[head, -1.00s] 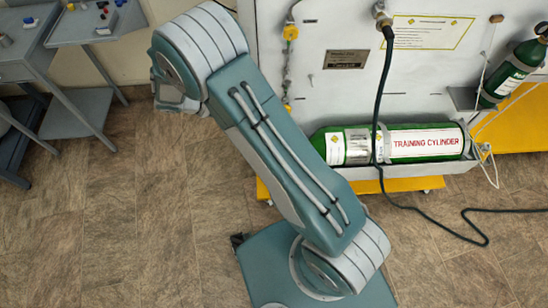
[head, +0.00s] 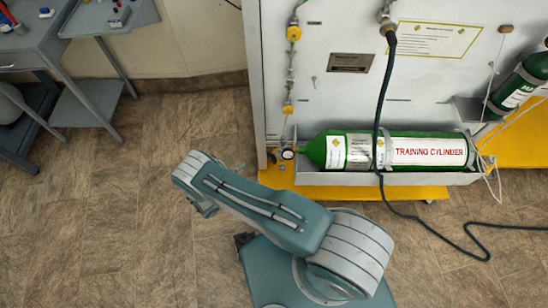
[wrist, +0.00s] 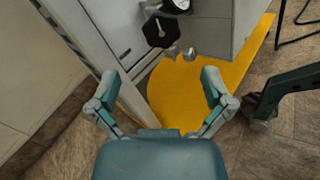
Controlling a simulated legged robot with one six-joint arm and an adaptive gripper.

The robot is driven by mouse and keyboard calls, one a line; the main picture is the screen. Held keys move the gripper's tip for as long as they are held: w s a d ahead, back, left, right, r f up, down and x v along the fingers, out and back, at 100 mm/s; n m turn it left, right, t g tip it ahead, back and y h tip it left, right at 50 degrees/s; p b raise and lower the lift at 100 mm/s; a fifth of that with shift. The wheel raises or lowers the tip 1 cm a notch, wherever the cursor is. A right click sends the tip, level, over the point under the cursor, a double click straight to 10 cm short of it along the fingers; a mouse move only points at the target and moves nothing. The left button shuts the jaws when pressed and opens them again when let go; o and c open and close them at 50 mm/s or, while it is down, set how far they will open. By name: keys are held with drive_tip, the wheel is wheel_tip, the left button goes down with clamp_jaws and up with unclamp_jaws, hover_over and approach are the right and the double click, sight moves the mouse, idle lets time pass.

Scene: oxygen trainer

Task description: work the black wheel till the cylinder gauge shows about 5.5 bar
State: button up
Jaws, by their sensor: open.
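The black wheel (wrist: 160,30) shows in the wrist view as a dark many-sided knob with a pale mark at its centre. The cylinder gauge (wrist: 180,5) is a small round dial just behind it, cut by the top edge; I cannot read it. In the head view the gauge (head: 288,153) sits at the left end of the green training cylinder (head: 430,150). My gripper (wrist: 160,75) is open and empty, its two fingers wide apart. The wheel lies ahead of the fingers, apart from them, and roughly centred between them.
The white panel (head: 345,98) stands behind the cylinder, over a yellow base (head: 340,192). A dark hose (head: 383,90) hangs in front of the cylinder and trails on the floor. A grey table (head: 95,20) stands at the left.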

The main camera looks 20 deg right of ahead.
sight(270, 159)
drive_tip(key=x, duration=1)
drive_tip(key=shift+w+d+f, duration=0.15)
drive_tip(key=shift+d+f, duration=0.1)
drive_tip(key=shift+d, duration=0.1)
drive_tip(key=c, duration=1.1)
